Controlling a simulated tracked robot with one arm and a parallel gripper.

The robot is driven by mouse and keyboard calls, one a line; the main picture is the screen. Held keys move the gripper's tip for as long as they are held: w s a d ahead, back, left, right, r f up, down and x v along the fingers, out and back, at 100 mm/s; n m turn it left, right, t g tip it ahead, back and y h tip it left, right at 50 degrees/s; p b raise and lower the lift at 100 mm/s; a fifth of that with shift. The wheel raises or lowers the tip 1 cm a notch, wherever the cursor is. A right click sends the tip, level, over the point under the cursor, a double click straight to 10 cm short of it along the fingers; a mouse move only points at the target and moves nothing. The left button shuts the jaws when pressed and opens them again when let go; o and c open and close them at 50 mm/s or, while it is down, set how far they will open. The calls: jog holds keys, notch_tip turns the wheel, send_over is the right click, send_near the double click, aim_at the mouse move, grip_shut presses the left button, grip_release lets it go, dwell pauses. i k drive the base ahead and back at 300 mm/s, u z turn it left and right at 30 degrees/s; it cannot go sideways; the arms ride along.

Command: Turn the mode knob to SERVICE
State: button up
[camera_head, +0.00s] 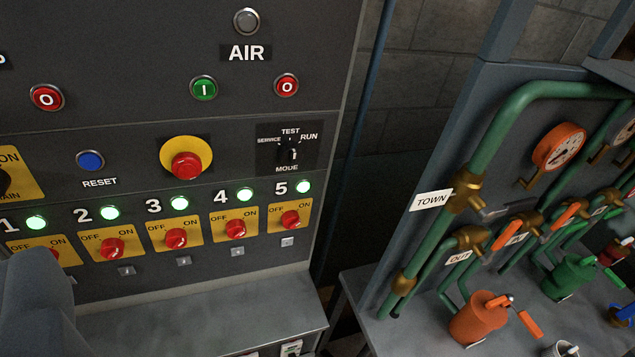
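The mode knob (287,155) is a small black knob on a black plate, at the right side of the dark control panel (130,45). SERVICE is printed at its upper left, TEST above it, RUN at its upper right and MODE below. Its pointer is too small and dark for me to tell which label it faces. My gripper's fingers do not show. A smooth grey-blue shape at the lower left edge may be part of my own arm; it is well away from the knob.
Left of the knob are a red emergency button (186,164) on yellow and a blue RESET button (90,161). Red OFF/ON switches (235,229) with lit green lamps run below. A grey ledge (215,310) juts out underneath. Green pipes (488,150) and valves stand at right.

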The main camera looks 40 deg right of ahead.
aim_at(290, 153)
jog(key=z, duration=0.15)
jog(key=k, duration=0.15)
jog(key=z, duration=2.25)
jog(key=k, duration=0.7)
jog(key=u, duration=1.8)
jog(key=i, duration=1)
jog(key=z, duration=0.05)
